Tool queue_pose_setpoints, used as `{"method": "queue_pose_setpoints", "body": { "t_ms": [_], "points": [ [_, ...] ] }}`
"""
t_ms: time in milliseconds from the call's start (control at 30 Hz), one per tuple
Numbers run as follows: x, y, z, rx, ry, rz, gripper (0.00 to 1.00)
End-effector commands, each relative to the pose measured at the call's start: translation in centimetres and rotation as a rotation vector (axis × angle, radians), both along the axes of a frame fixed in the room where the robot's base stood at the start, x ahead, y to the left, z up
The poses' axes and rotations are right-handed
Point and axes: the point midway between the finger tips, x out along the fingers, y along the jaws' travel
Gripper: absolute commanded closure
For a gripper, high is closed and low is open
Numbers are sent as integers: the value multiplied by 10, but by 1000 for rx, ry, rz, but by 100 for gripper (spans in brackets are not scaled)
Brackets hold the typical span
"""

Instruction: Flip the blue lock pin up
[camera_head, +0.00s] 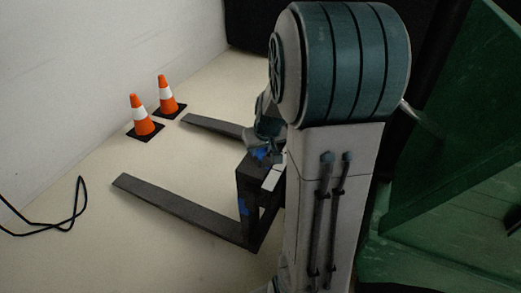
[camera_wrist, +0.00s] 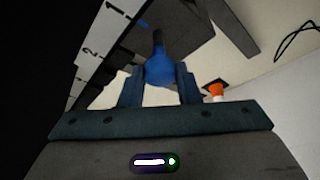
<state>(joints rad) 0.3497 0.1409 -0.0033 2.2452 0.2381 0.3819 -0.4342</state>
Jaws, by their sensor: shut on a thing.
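The blue lock pin (camera_wrist: 158,68) shows in the wrist view as a rounded blue knob with a dark stem rising above it. My gripper (camera_wrist: 159,83) has one finger on each side of the knob and is shut on it. In the head view my arm covers much of the middle, and my gripper (camera_head: 266,146) is small and partly hidden at the top of the black fork carriage (camera_head: 247,184). A bit of blue shows there, but the pin's exact tilt cannot be told.
Two dark forks (camera_head: 180,207) reach left over the pale floor. Two orange and white cones (camera_head: 143,117) stand near the wall, and a black cable (camera_head: 65,215) lies at the left. A large green panel (camera_head: 455,140) is at the right. A numbered plate (camera_wrist: 104,35) is beside the pin.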

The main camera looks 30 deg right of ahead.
Motion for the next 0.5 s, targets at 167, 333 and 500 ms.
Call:
{"method": "queue_pose_setpoints", "body": {
  "t_ms": [167,333,500],
  "points": [
    [0,0,16,0,-2,0,100],
    [1,0,15,-2,-4,1,100],
    [1,0,15,-2,-4,1,49]
  ]
}}
